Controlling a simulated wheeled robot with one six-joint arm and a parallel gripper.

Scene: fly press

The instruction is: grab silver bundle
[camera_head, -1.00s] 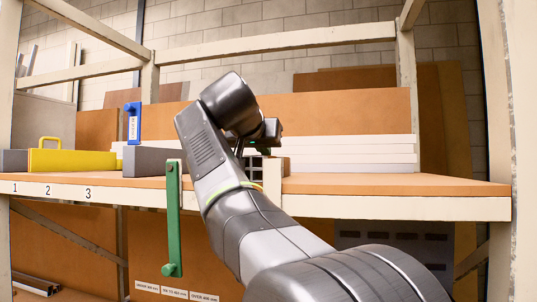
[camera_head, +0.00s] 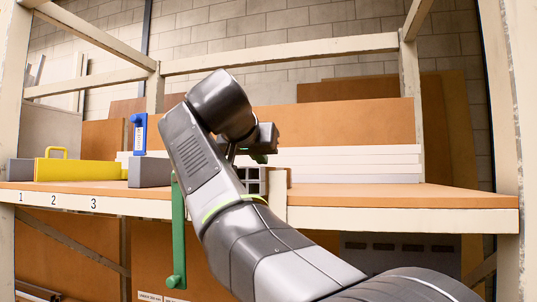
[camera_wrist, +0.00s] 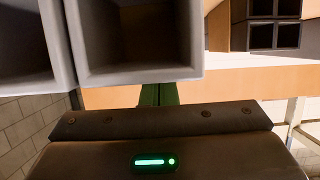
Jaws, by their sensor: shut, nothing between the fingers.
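Pale silver-grey square tubes (camera_wrist: 135,76) show large at the upper left of the wrist view, with their open ends towards the camera. A smaller, darker bundle of square tubes (camera_wrist: 274,36) shows at the upper right. In the head view, a small grid of tube ends (camera_head: 250,183) shows on the shelf, partly hidden by my arm; I cannot tell which bundle it is. My gripper (camera_head: 260,158) is above that grid. Its green fingers (camera_wrist: 158,95) are shut and empty, just beneath the large tubes in the wrist picture. I cannot tell whether they touch.
The wooden shelf (camera_head: 400,194) carries white boards (camera_head: 350,160), a brown block, a yellow piece (camera_head: 80,170), a grey block (camera_head: 149,172) and a blue piece (camera_head: 139,133). A green lever (camera_head: 178,235) hangs before the shelf edge. The shelf's right front is clear.

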